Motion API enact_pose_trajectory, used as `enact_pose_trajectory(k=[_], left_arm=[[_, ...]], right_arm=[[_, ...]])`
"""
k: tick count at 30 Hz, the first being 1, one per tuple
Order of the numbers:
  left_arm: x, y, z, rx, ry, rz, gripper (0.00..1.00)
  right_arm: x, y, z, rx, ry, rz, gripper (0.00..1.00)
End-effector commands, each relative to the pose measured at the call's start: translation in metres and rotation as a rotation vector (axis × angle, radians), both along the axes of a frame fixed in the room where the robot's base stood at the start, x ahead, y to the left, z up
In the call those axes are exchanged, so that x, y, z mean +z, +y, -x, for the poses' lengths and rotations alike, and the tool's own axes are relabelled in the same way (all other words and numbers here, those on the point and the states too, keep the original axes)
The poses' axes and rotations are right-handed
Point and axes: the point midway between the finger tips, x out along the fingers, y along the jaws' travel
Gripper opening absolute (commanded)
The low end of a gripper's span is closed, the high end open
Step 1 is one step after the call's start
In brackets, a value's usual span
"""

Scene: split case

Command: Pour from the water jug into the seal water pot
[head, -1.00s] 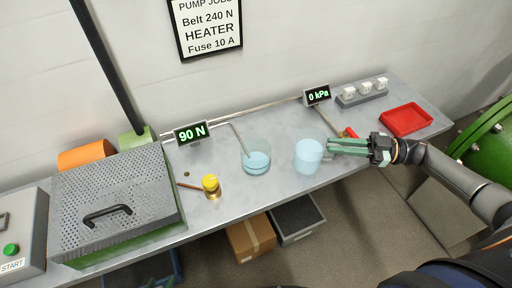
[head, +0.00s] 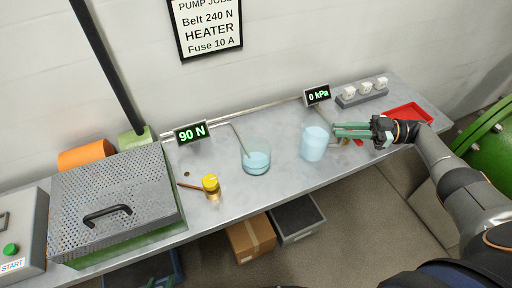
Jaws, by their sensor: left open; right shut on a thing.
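The water jug (head: 314,145) is a pale blue, translucent, upright cylinder right of the middle of the bench. My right gripper (head: 336,131) comes in from the right and is shut on the jug's right side, near its upper part. Whether the jug's base touches the bench is hard to tell. The seal water pot (head: 256,160) is a clear round vessel with pale blue water low in it. It stands on the bench to the left of the jug, apart from it. My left gripper is out of view.
A thin tube (head: 239,143) leans into the pot. A yellow-topped brass piece (head: 211,187) stands left of it. Displays read 90 N (head: 191,133) and 0 kPa (head: 317,95). A red tray (head: 410,111) lies behind my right arm. A perforated guard (head: 115,195) fills the left.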

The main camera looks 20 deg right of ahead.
Motion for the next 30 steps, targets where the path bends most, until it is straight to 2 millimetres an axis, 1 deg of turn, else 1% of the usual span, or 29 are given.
enact_pose_trajectory(k=[1, 7, 18, 30], left_arm=[[0.000, 0.000, 0.000, 0.000, 0.000, 0.000, 0.50], [0.000, 0.000, 0.000, 0.000, 0.000, 0.000, 0.50], [0.000, 0.000, 0.000, 0.000, 0.000, 0.000, 0.50], [0.000, 0.000, 0.000, 0.000, 0.000, 0.000, 0.50]], right_arm=[[0.004, 0.000, -0.004, 0.008, -0.005, -0.007, 0.00], [0.007, 0.005, -0.009, 0.062, 0.003, -0.011, 0.00], [0.016, 0.023, -0.009, 0.167, 0.018, -0.011, 0.00], [0.016, 0.023, -0.009, 0.171, 0.021, 0.003, 0.00]])
